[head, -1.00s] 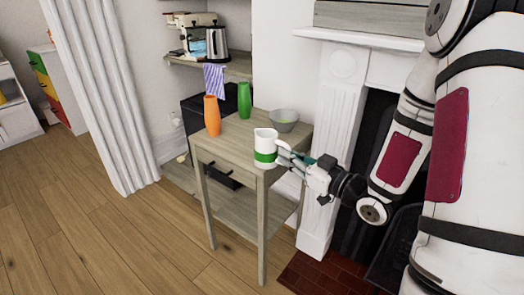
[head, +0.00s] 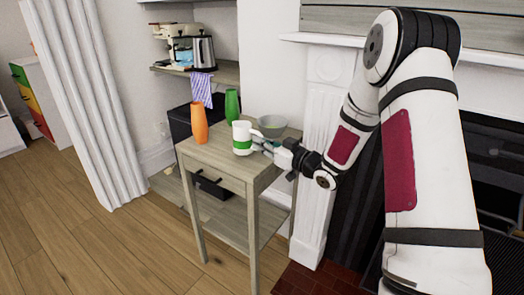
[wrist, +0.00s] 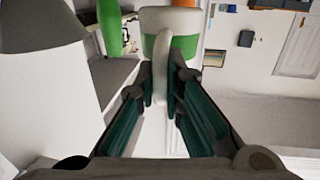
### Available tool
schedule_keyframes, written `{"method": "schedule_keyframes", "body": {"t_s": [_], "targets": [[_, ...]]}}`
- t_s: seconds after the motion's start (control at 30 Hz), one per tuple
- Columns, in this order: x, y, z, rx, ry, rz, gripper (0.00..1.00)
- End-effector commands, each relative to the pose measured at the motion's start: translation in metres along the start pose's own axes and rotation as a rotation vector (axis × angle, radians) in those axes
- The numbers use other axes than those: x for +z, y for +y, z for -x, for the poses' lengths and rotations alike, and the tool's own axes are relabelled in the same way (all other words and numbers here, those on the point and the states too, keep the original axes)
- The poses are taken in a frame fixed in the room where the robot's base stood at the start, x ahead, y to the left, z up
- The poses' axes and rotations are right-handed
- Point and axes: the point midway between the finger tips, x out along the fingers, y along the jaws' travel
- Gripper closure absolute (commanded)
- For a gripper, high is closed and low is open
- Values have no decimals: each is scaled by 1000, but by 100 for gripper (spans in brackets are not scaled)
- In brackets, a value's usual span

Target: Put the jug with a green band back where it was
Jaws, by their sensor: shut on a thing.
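The white jug with a green band (head: 242,142) is upright over the small wooden table (head: 216,156), between the orange vase and the grey bowl. I cannot tell whether its base touches the tabletop. My gripper (head: 266,147) reaches in from the right and is shut on the jug's handle. In the wrist view, the jug (wrist: 170,46) is straight ahead and its handle stands between the two dark green fingers of my gripper (wrist: 162,88).
An orange vase (head: 200,124) stands left of the jug, a green vase (head: 232,104) behind it, and a grey bowl (head: 271,126) behind right. The front of the tabletop is bare. The white fireplace surround (head: 318,150) is close on the right.

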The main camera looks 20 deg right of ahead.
Motion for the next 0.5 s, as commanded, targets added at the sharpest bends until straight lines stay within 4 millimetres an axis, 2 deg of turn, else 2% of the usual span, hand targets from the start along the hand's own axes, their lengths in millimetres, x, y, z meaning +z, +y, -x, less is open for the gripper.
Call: {"method": "schedule_keyframes", "body": {"t_s": [0.03,0.1,0.5], "targets": [[12,0,-1,0,0,-1,100],[18,0,-1,0,0,0,100],[22,0,0,0,2,1,100]]}}
